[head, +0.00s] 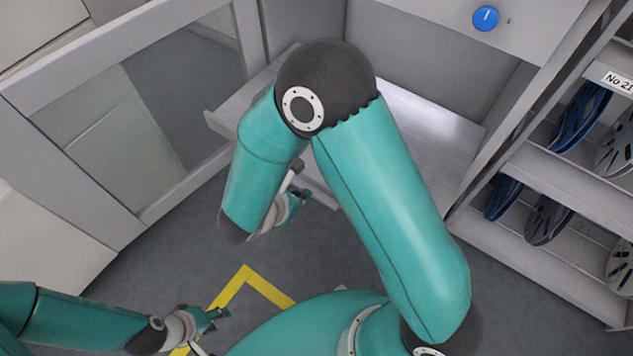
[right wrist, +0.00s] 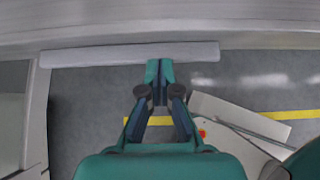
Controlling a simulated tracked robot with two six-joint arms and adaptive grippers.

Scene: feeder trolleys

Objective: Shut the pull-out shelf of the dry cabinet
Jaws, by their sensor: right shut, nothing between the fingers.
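The dry cabinet's pull-out shelf (head: 235,108) is a pale grey slab standing out past the cabinet front, partly hidden by my right arm. In the right wrist view, a pale bar that looks like the shelf's front edge (right wrist: 90,56) crosses near the top. My right gripper (head: 298,190) is shut and empty at the shelf's front edge. In the right wrist view its fingertips (right wrist: 159,66) overlap the bar; I cannot tell whether they touch. My left gripper (head: 214,328) looks open and empty, low over the floor, away from the shelf.
The cabinet's glazed door (head: 130,110) stands open at the left. A panel with a blue round knob (head: 485,18) is above the opening. A rack (head: 540,185) with several reels stands at the right. The grey floor has yellow tape (head: 245,275) and is clear before the cabinet.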

